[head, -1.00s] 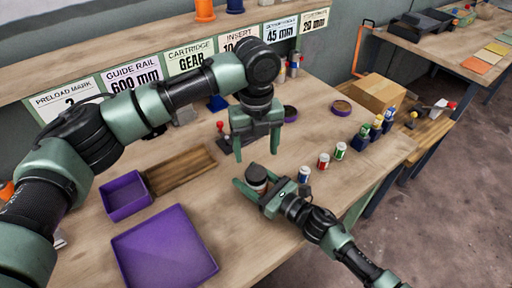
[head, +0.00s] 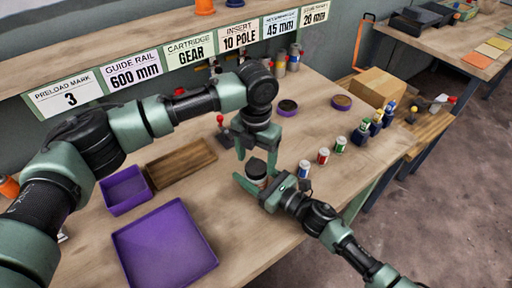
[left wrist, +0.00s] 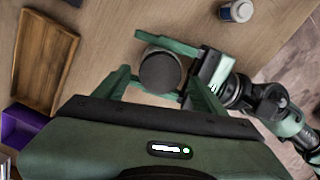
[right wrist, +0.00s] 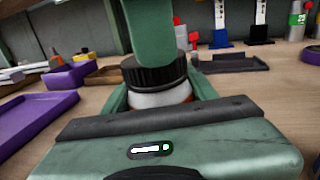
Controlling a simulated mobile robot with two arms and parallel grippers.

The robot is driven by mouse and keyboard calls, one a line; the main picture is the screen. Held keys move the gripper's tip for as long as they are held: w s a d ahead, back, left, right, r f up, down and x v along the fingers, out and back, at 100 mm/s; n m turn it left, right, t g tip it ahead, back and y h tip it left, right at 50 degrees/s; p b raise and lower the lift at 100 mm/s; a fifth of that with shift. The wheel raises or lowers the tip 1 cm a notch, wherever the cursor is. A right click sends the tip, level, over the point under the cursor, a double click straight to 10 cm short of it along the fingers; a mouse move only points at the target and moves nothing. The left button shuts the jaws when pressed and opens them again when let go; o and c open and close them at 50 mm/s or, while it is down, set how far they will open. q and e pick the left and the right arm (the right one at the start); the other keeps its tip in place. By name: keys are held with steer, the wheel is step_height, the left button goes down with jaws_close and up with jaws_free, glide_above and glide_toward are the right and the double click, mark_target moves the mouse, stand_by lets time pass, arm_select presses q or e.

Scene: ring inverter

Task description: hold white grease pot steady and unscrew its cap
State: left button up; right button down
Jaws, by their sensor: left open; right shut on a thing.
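The white grease pot (head: 255,181) stands on the bench with its dark ribbed cap (head: 257,167) on top. My right gripper (head: 258,184) is shut around the pot's body, below the cap; the right wrist view shows the white body (right wrist: 160,98) between its fingers. My left gripper (head: 257,150) points down over the pot and is open. In the left wrist view the round cap (left wrist: 160,71) lies between and beyond its spread fingers, apart from them. In the right wrist view a left finger hides part of the cap (right wrist: 152,74).
Several small bottles (head: 323,156) stand right of the pot. A wooden tray (head: 180,164), a small purple bin (head: 125,190) and a large purple tray (head: 165,245) lie to the left. Two round purple dishes (head: 341,102) and a cardboard box (head: 378,88) are behind.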

arm_select(q)
steer(key=shift+f, duration=1)
steer(key=shift+c, duration=0.2)
